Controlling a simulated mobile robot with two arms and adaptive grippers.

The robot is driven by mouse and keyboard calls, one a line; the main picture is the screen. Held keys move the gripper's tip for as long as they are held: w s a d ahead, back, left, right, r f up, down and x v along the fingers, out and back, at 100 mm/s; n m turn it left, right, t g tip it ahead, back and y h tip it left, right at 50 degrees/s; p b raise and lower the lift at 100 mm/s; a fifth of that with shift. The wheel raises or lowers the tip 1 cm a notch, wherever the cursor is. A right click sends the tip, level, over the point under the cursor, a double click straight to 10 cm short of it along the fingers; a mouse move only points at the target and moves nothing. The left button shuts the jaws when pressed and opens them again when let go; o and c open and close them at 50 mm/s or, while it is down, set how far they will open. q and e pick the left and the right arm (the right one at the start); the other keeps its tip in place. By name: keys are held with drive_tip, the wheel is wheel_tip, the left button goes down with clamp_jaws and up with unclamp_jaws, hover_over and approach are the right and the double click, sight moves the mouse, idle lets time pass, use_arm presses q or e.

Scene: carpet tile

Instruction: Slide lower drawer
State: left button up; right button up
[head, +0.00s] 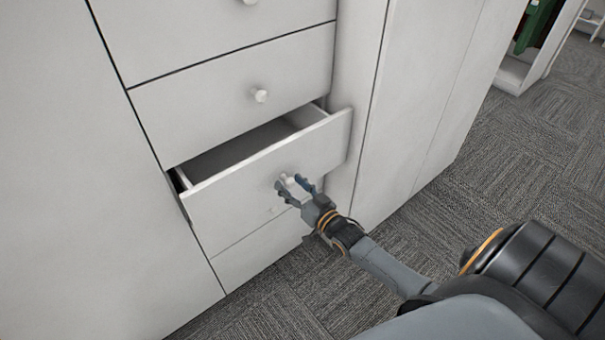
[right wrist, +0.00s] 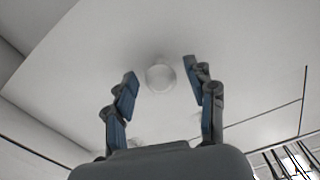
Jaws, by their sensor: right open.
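A white drawer (head: 240,190) low in the white cabinet stands partly open, and part of its empty inside shows. Its front also fills much of the right wrist view (right wrist: 215,35). Its round white knob (head: 288,180) sits between the fingers of my right gripper (head: 297,186). In the right wrist view the knob (right wrist: 160,77) lies between the two open fingertips (right wrist: 160,83), with a gap on each side. The right gripper is open and holds nothing. My left gripper is not in view.
A closed drawer (head: 210,100) with a knob is above the open one. Another closed drawer (head: 262,252) is below it, near the floor. Tall cabinet panels (head: 410,90) flank the drawers. Grey carpet (head: 470,190) is clear at the right.

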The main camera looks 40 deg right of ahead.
drive_tip(key=s, duration=1.1)
drive_tip(key=shift+s+d, duration=0.15)
drive_tip(key=shift+d, duration=0.3)
drive_tip(key=s+a+f+n+g+h+p, duration=0.1)
drive_tip(key=s+f+g, duration=0.4)
drive_tip(key=f, duration=0.7)
drive_tip(key=s+a+f+g+h+p, duration=0.1)
drive_tip(key=s+f+g, duration=0.35)
drive_tip(key=f, duration=0.85)
drive_tip(key=s+a+f+n+g, duration=0.1)
drive_tip(key=s+f, duration=0.3)
drive_tip(key=s, duration=0.5)
drive_tip(key=s+a+f+n+g+p, duration=0.1)
drive_tip(key=s+a+f+g, duration=0.3)
drive_tip(key=s, duration=0.5)
drive_tip(key=s+a+f+n+g+p, duration=0.1)
drive_tip(key=s+a+f+g, duration=0.1)
drive_tip(key=s+f, duration=0.4)
drive_tip(key=s, duration=0.3)
drive_tip(key=shift+a+n, duration=0.25)
drive_tip(key=shift+n, duration=0.05)
drive_tip(key=shift+s+g, duration=0.1)
drive_tip(key=shift+g, duration=0.15)
